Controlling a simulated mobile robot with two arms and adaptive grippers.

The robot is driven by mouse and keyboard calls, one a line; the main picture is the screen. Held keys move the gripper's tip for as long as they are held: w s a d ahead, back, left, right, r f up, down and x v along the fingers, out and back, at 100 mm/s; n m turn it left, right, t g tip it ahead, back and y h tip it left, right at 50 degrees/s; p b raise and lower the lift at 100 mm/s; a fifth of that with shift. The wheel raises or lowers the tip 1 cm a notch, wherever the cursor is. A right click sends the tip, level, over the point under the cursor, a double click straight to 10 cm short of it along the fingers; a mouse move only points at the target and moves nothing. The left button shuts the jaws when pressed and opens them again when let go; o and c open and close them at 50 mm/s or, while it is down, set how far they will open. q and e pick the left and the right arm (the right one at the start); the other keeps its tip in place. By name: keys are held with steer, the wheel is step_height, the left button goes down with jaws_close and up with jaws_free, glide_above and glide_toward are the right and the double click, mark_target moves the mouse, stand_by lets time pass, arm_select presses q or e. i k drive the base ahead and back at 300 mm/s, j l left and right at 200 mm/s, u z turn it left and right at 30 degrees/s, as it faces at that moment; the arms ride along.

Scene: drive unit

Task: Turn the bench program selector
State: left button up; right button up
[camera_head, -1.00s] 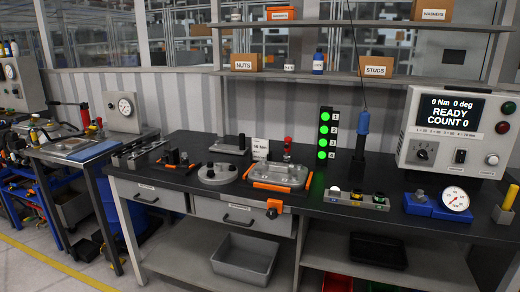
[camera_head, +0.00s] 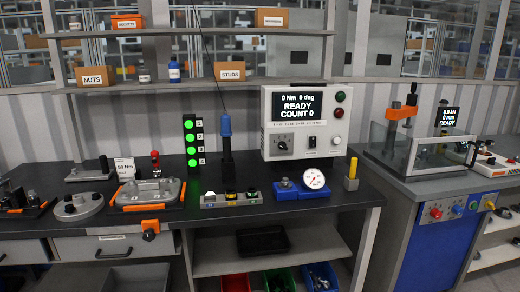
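The bench program selector looks to be the dark round knob (camera_head: 283,145) on the lower left of the white control box (camera_head: 268,102). Small printed labels sit above the knob, too small to read surely. The box stands at the back of the black bench, and its screen (camera_head: 297,105) reads "0 Nm 0 deg READY COUNT 0". A rocker switch (camera_head: 312,142) and a light round knob (camera_head: 337,141) sit to the right of the selector. Neither of my grippers shows in the head view.
A blue-handled tool (camera_head: 226,135) hangs left of the box beside a green light stack (camera_head: 193,142). In front stand a socket tray (camera_head: 231,200), a dial gauge (camera_head: 314,180) and a yellow-handled post (camera_head: 352,173). A glass-walled station (camera_head: 427,152) stands to the right.

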mark_target(282, 145)
steer(key=i+l+u, duration=0.2)
steer(key=l, duration=0.15)
steer(key=i+l+u, duration=0.2)
steer(key=l, duration=0.2)
steer(key=i+l+u, duration=0.2)
steer(key=l, duration=0.2)
steer(key=l+u, duration=0.25)
steer(key=l, duration=0.2)
